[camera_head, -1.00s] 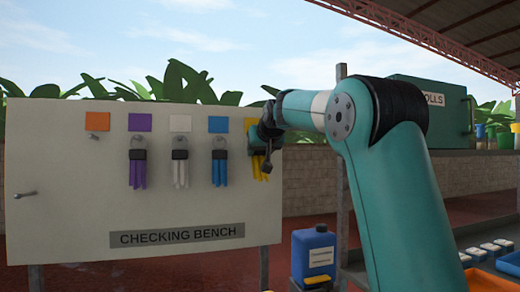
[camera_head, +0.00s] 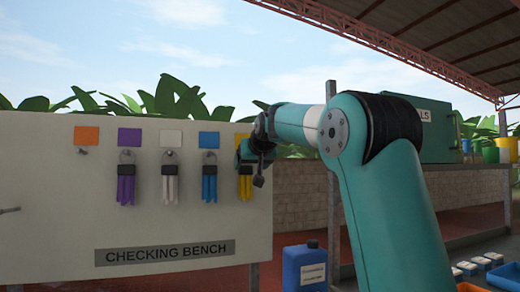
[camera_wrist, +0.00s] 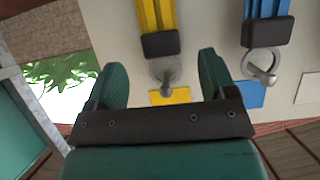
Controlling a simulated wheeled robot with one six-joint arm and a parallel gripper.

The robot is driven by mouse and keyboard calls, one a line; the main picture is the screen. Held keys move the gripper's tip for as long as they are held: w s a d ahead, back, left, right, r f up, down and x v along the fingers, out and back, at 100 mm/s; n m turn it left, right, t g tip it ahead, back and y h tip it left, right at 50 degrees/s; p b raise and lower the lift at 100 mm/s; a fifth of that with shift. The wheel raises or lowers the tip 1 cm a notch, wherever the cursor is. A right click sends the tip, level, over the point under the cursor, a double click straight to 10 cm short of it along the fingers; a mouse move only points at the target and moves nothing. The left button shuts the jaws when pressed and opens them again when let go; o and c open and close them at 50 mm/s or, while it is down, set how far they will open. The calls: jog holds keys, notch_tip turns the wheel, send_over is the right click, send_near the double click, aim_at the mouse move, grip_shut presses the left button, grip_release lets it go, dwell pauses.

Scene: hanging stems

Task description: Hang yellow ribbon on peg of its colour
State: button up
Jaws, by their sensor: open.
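The yellow ribbon (camera_head: 245,188) hangs below the yellow square (camera_head: 241,140) on the upright board. In the wrist view, which shows the board upside down, the yellow ribbon (camera_wrist: 156,16) has a dark clip and a ring. The ring hangs around the peg (camera_wrist: 167,89) beside the yellow square (camera_wrist: 170,97). My gripper (camera_wrist: 163,75) is open, with its fingers apart on either side of the ring and peg, and nothing is held. In the head view my gripper (camera_head: 258,160) partly hides the ribbon's top and the peg.
Purple (camera_head: 126,188), white (camera_head: 170,187) and blue (camera_head: 209,185) ribbons hang under squares of their colours. The peg under the orange square (camera_head: 86,136) is bare. A blue jug (camera_head: 304,269) stands right of the board, beside a post (camera_head: 333,200).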

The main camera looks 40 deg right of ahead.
jog(key=b+v, duration=0.2)
jog(key=v, duration=1.4)
jog(key=shift+a+f, duration=0.1)
jog(key=s+a+f+n+g+y+p, duration=0.15)
jog(key=a+f+n+g+y, duration=0.4)
jog(key=a+f, duration=1.55)
jog(key=s+a+f+n+g+y, duration=0.2)
jog(key=s+a+f, duration=0.4)
jog(key=s, duration=0.3)
jog(key=s+a+f+n+g+y+p, duration=0.1)
jog(key=s+a+f+n+g+y, duration=0.1)
jog(key=s+a+f, duration=0.4)
jog(key=s+f+n+g, duration=0.1)
jog(key=s+f+n, duration=0.1)
jog(key=s+f, duration=0.1)
jog(key=shift+s+a+f+n+g, duration=0.25)
jog(key=shift+s+n+g, duration=0.1)
jog(key=shift+s, duration=0.05)
